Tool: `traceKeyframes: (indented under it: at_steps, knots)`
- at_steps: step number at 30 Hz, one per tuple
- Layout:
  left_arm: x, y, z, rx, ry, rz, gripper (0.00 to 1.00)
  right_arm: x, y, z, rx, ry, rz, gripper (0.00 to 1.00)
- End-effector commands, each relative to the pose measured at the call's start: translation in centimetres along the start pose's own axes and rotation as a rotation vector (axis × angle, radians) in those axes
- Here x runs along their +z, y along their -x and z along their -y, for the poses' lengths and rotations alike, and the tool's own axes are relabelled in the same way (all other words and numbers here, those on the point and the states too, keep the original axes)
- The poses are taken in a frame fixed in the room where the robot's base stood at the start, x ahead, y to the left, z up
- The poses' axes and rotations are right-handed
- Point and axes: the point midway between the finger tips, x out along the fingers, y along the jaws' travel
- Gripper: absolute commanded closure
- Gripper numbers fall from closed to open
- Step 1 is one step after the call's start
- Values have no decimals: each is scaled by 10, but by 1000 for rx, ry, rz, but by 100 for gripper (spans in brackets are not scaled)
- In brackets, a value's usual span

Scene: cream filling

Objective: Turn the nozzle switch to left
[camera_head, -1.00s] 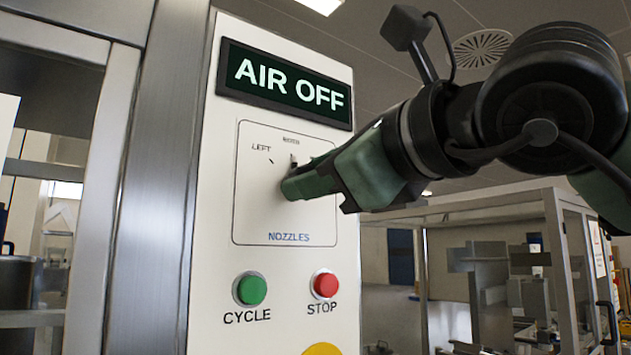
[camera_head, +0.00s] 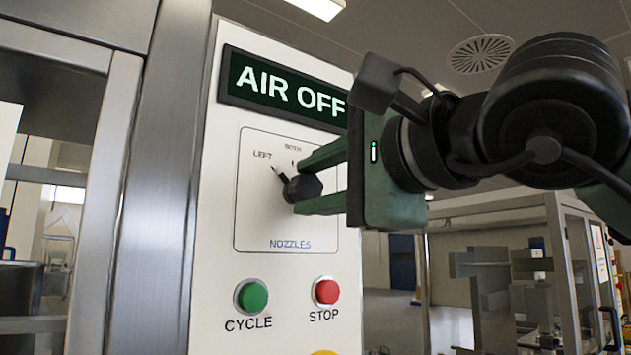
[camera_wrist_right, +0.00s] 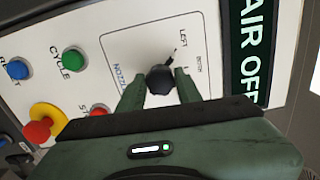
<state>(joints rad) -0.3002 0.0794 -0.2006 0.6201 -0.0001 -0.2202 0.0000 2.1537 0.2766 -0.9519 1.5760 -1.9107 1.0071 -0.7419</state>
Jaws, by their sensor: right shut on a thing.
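The nozzle switch (camera_head: 302,187) is a dark knob on the white nozzle panel (camera_head: 255,222), with its pointer slanting up and left toward the LEFT label. It also shows in the right wrist view (camera_wrist_right: 160,79), its pointer directed at LEFT there too. My right gripper (camera_head: 306,187) is shut on the knob, one green finger above it and one below. In the right wrist view my right gripper (camera_wrist_right: 160,84) has a finger on each side of the knob. My left gripper is in neither view.
An AIR OFF display (camera_head: 287,90) is above the nozzle panel. A green CYCLE button (camera_head: 252,297) and a red STOP button (camera_head: 327,291) are below it. The right wrist view adds a blue button (camera_wrist_right: 17,69) and a red-and-yellow button (camera_wrist_right: 40,130).

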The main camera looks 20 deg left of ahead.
Motion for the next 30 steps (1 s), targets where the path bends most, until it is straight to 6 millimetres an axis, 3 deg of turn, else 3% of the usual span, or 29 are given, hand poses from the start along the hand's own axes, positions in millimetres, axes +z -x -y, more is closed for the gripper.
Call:
traceKeyframes:
  at_steps: [21,22,23,24,30]
  knots:
    - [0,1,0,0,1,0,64,1,0,-2,4,72,1,100]
    - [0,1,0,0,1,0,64,1,0,-2,4,71,1,58]
    - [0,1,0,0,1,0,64,1,0,-2,4,71,1,49]
    - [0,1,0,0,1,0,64,1,0,-2,3,71,1,44]
    - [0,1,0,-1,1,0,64,0,0,-1,2,70,0,44]
